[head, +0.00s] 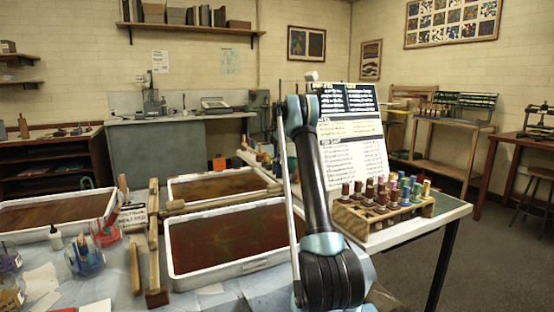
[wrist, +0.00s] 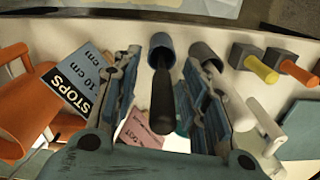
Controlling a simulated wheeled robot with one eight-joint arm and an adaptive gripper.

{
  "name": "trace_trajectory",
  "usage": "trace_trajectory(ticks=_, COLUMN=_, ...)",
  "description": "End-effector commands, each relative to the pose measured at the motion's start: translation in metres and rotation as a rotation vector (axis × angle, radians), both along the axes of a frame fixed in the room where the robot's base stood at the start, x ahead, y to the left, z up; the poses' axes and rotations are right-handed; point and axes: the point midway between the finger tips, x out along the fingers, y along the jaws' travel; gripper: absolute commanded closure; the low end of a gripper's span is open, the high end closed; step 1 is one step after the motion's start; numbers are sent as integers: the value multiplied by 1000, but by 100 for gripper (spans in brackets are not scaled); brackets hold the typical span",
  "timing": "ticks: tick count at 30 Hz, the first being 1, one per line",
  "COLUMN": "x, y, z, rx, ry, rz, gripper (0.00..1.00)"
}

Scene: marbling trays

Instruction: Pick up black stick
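In the wrist view, a black stick (wrist: 163,98) lies lengthwise in the middle of the picture, with its far end at a blue-grey cup-like holder (wrist: 161,44). My gripper (wrist: 162,72) is open, with one finger on each side of the stick. A gap shows between the stick and each finger, so I see no grip on it. The near end of the stick comes close to the gripper's palm. In the head view my arm stands in the middle, and I cannot make out the gripper or the black stick there.
In the wrist view, a second holder (wrist: 204,54) with a pale-handled tool sits close by the right finger. Tools with yellow (wrist: 262,70) and orange (wrist: 299,72) handles are further right. A "STOPS" card (wrist: 78,82) and orange handles (wrist: 28,115) are at left.

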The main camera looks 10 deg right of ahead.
Motion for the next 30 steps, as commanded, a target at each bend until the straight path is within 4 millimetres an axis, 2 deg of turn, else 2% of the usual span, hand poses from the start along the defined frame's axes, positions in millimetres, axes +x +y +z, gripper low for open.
trace_trajectory(ticks=7, x=0, y=0, z=-2, rx=0, ry=0, rz=0, gripper=60)
trace_trajectory(ticks=8, x=0, y=0, z=-2, rx=0, ry=0, rz=0, gripper=65)
trace_trajectory(ticks=12, x=0, y=0, z=-2, rx=0, ry=0, rz=0, gripper=94)
trace_trajectory(ticks=13, x=0, y=0, z=-2, rx=0, ry=0, rz=0, gripper=99)
trace_trajectory(ticks=24, x=0, y=1, z=0, rx=0, ry=0, rz=0, gripper=99)
trace_trajectory(ticks=30, x=0, y=1, z=21, rx=0, ry=0, rz=1, gripper=99)
